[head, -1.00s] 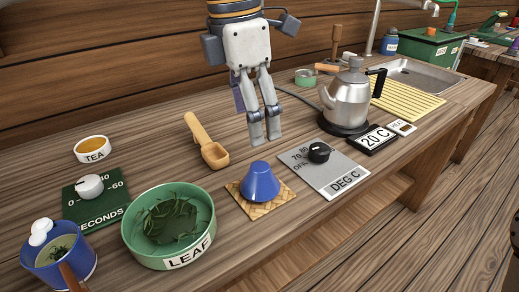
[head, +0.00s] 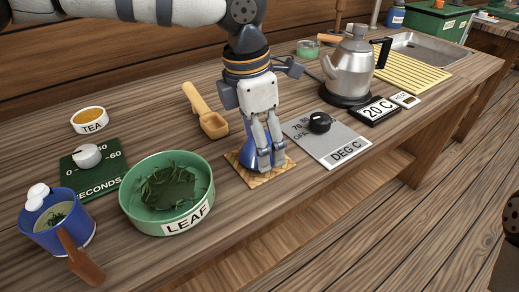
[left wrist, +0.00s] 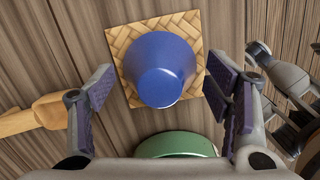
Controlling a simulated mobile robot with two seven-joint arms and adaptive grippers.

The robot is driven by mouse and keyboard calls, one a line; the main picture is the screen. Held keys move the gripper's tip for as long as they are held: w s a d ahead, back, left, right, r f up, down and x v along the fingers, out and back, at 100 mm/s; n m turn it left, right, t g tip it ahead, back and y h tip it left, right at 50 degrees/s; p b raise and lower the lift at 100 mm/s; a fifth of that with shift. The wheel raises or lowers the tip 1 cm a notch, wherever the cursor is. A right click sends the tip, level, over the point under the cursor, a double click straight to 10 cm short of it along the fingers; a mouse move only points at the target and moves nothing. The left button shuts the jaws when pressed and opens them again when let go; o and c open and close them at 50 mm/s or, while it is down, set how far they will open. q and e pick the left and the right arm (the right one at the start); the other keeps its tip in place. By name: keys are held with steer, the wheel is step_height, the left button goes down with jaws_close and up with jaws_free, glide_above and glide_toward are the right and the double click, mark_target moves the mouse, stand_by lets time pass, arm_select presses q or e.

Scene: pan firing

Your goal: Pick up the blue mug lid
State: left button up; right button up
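The blue mug lid (head: 250,157), a blue cone with a flat narrow top, sits on a square woven mat (head: 234,158) on the bench. The lid shows whole in the left wrist view (left wrist: 160,66), wide rim down. My left gripper (head: 273,163) points down over the lid and hides much of it in the head view. In the left wrist view its two fingers are spread wide, with the lid beyond and between them. They look apart from the lid.
A green LEAF bowl (head: 135,208) and a blue mug (head: 75,237) stand left of the mat. A wooden scoop (head: 212,124) lies behind. The DEG C dial board (head: 340,138) is close on the right, with a kettle (head: 350,75) beyond.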

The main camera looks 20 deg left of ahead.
arm_select(q)
steer(key=c, duration=1.1)
steer(key=shift+f, duration=0.1)
steer(key=shift+c, duration=0.4)
